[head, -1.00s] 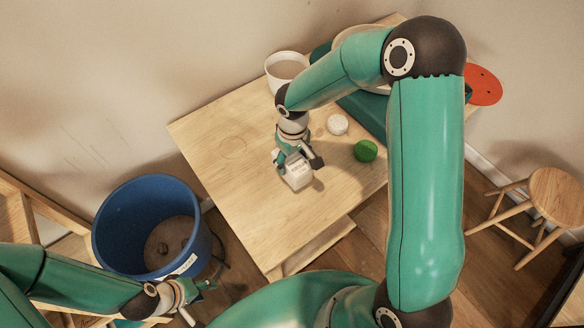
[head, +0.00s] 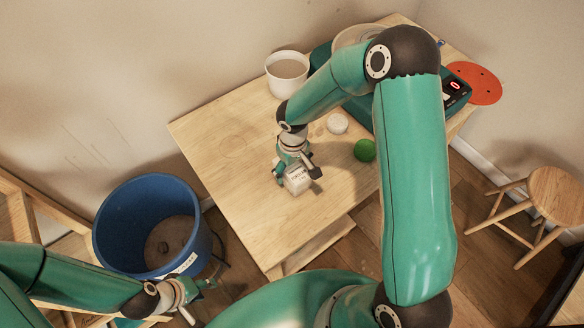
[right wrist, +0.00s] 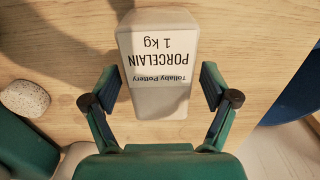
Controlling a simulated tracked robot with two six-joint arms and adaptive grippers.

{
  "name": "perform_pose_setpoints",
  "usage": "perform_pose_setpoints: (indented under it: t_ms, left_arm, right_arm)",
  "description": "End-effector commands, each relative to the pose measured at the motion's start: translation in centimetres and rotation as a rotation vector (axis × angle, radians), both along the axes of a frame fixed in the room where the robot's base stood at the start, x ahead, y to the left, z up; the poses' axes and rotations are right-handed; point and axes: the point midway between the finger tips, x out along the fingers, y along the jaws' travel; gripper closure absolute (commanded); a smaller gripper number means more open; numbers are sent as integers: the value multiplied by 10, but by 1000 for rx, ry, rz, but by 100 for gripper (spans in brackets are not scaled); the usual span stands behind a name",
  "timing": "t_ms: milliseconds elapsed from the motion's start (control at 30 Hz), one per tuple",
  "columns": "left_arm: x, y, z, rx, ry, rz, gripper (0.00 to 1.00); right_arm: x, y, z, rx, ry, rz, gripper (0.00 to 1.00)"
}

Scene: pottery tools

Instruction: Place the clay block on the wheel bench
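The clay block (head: 297,181) is a pale, box-shaped pack standing on the wooden table (head: 225,150). The right wrist view shows it (right wrist: 158,80) labelled "PORCELAIN 1 kg". My right gripper (head: 296,172) is above it, with its two fingers spread on either side of the pack. In the right wrist view, the fingers (right wrist: 160,85) look open, close to its sides; a slight gap shows on the right. My left gripper (head: 200,293) is low at the left, empty; its fingers look apart. I cannot tell which surface is the wheel bench.
A white pot (head: 287,72), a pale round piece (head: 337,123), a green ball (head: 364,151) and a green scale (head: 457,92) are on the table. An orange disc (head: 474,83) is behind. A blue tub (head: 125,225) stands left, a stool (head: 553,195) right. The table's left part is clear.

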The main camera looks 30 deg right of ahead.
Motion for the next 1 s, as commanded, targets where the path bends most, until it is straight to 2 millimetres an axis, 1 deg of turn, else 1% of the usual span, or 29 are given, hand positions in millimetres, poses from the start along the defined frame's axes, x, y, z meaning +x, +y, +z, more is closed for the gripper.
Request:
perform_pose_setpoints:
  t_ms: [333, 467, 567, 900, 1000]
  left_arm:
    - [0, 0, 1, 0, 0, 0, 60]
    - [0, 0, 0, 0, 0, 0, 60]
    - [0, 0, 0, 0, 0, 0, 60]
    - [0, 0, -3, 0, 0, 0, 60]
    - [0, 0, -4, 0, 0, 0, 60]
  right_arm:
    - [0, 0, 1, 0, 0, 0, 7]
    - [1, -1, 8, -2, -3, -1, 7]
    - [1, -1, 20, -1, -4, -1, 7]
    - [1, -1, 87, -1, -6, -1, 7]
    - [1, -1, 103, 0, -5, -2, 7]
